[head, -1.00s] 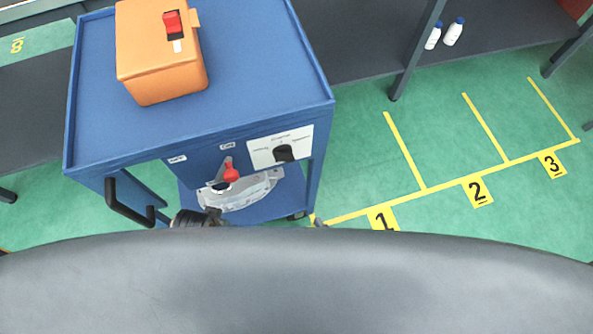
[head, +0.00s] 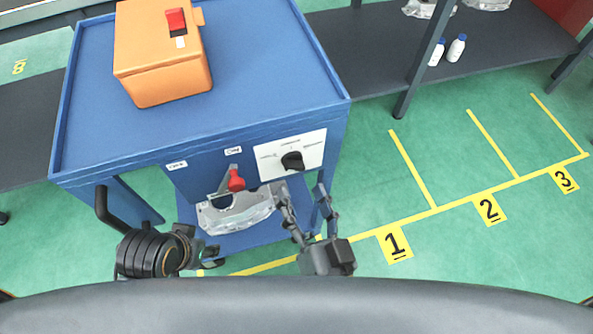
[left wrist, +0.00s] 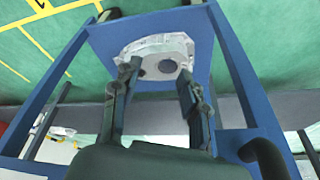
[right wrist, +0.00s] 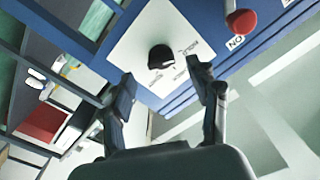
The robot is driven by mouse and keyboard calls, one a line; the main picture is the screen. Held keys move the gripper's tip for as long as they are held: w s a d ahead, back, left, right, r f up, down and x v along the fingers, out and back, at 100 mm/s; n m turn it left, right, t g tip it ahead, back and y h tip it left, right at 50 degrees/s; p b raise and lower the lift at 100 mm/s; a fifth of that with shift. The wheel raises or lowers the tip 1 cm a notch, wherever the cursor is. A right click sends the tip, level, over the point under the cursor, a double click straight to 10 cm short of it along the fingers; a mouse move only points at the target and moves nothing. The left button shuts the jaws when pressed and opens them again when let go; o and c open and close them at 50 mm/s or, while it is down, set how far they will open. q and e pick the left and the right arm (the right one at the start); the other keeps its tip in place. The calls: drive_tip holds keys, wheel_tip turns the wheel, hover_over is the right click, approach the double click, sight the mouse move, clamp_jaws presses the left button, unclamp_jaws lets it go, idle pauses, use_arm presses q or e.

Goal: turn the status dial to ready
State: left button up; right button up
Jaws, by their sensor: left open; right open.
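The status dial (head: 292,161) is a black knob on a white labelled plate (head: 266,152) on the front of the blue cart. It also shows in the right wrist view as a black knob (right wrist: 161,56), with printed labels too blurred to read surely. My right gripper (head: 304,192) is open and empty, below the dial and apart from it. In the right wrist view its fingers (right wrist: 166,88) spread to either side below the knob. My left gripper (head: 213,256) is at the cart's lower front; in the left wrist view its open fingers (left wrist: 157,80) point towards a grey casting (left wrist: 158,50), with nothing between them.
A red-handled lever (head: 236,181) sits left of the dial plate. A black cart handle (head: 112,212) juts out at the left. An orange box (head: 160,60) stands on the blue cart top (head: 255,75). Green floor with yellow numbered bays lies open at right.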

sight(295, 171)
drive_tip(key=x, duration=0.4)
drive_tip(key=shift+r, duration=0.1)
use_arm(q)
drive_tip(key=shift+x, duration=0.85)
use_arm(e)
drive_tip(key=shift+w+a, duration=0.15)
drive_tip(key=shift+w, duration=0.1)
drive_tip(key=shift+c, duration=0.3)
use_arm(q)
drive_tip(key=shift+w+p, duration=0.1)
drive_tip(key=shift+p, duration=0.2)
use_arm(e)
drive_tip(key=c, duration=1.1)
